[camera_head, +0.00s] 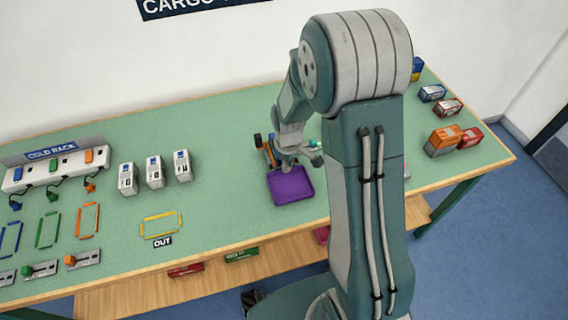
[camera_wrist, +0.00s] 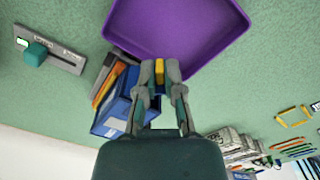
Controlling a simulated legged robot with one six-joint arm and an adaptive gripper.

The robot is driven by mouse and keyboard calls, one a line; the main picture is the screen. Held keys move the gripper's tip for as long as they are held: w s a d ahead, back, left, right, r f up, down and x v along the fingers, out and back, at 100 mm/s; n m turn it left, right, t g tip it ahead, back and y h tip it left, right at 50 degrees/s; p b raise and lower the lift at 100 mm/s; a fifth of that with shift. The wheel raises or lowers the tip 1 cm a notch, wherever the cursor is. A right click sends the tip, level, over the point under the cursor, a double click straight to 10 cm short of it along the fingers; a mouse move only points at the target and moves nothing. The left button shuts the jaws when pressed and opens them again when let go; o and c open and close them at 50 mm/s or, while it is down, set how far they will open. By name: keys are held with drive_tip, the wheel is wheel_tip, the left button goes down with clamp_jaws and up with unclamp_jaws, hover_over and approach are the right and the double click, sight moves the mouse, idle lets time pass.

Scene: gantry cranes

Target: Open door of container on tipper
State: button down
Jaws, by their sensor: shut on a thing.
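In the wrist view, my gripper (camera_wrist: 160,72) is closed on a small yellow piece (camera_wrist: 159,72) at the near edge of the purple tray. A blue container (camera_wrist: 112,112) with orange and dark parts beside it stands tilted just left of my fingers. I cannot tell which part the yellow piece belongs to, and the door is not clearly visible. In the head view, my gripper (camera_head: 302,160) is low over the table behind the purple tray (camera_head: 290,186). An orange and dark upright part (camera_head: 267,148) shows left of it. My arm hides much of this area.
A grey panel with a teal knob (camera_wrist: 38,54) is at the left of the wrist view. White boxes (camera_head: 155,171) and a yellow outline (camera_head: 161,225) are to the left in the head view. Orange and red containers (camera_head: 445,140) stand at the right end.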

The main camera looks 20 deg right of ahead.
drive_tip(key=n, duration=0.2)
drive_tip(key=d+n, duration=0.1)
drive_tip(key=shift+s+n, duration=0.25)
drive_tip(key=shift+n, duration=0.05)
drive_tip(key=n, duration=0.1)
drive_tip(key=d+n, duration=0.1)
drive_tip(key=n, duration=0.1)
drive_tip(key=shift+d+n, duration=0.1)
drive_tip(key=shift+n, duration=0.2)
drive_tip(key=n, duration=0.1)
drive_tip(key=d+n, duration=0.1)
drive_tip(key=n, duration=0.1)
drive_tip(key=shift+w, duration=0.1)
drive_tip(key=shift+w+d+n, duration=0.1)
drive_tip(key=shift+d+n, duration=0.1)
drive_tip(key=shift+n, duration=0.6)
drive_tip(key=shift+w+d+n, duration=0.1)
drive_tip(key=shift+d+n, duration=0.05)
drive_tip(key=shift+n, duration=0.65)
drive_tip(key=c, duration=0.8)
unclamp_jaws()
drive_tip(key=shift+o, duration=0.2)
drive_tip(key=shift+r, duration=0.1)
